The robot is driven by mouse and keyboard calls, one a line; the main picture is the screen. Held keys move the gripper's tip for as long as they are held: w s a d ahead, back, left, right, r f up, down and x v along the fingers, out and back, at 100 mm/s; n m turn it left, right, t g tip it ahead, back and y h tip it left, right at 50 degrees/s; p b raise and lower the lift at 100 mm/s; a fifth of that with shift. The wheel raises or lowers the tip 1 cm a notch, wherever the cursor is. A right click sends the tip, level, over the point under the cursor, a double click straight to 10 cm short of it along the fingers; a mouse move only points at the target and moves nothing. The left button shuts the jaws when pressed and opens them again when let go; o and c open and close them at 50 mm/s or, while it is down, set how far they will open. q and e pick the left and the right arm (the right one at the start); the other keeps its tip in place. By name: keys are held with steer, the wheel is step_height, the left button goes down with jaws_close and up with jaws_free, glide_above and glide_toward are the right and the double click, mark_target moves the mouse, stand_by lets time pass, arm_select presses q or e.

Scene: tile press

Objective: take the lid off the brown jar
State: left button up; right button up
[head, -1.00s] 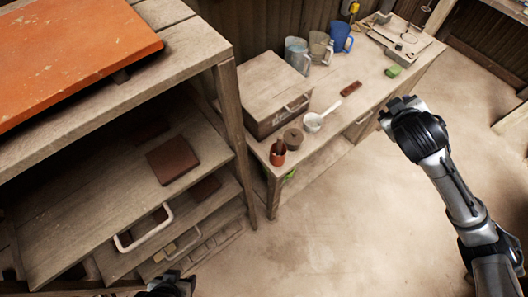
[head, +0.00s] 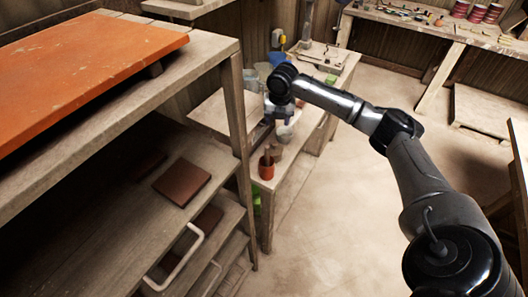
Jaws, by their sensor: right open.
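The brown jar (head: 276,152) is small and stands near the front end of the workbench, just behind an orange cup (head: 266,170). It is partly hidden by the cup, and its lid is too small to make out clearly. My right gripper (head: 279,117) is open above the bench, beyond the jar and apart from it in the picture. Its fingers are small and partly merge with the things behind them. My left gripper is not in view.
A white bowl (head: 285,134) is close under my right gripper. A shelf rack (head: 237,120) with an orange board (head: 85,60) fills the left side. Open floor (head: 320,205) lies right of the bench.

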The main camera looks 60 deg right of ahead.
steer(key=n, duration=0.2)
steer(key=n+b, duration=0.1)
steer(key=n, duration=0.2)
glide_above(274, 143)
steer(key=f, duration=0.7)
steer(key=shift+s+a+f, duration=0.1)
steer(key=shift+s+a, duration=0.2)
steer(key=shift+w+d+f+b, duration=0.15)
steer(key=shift+f+b, duration=0.15)
steer(key=shift+f, duration=1.35)
steer(key=shift+w+d+f+b, duration=0.1)
steer(key=shift+f+b, duration=0.15)
steer(key=shift+f, duration=1.4)
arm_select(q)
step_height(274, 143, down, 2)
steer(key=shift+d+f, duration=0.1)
arm_select(e)
steer(key=shift+c, duration=0.4)
jaws_close()
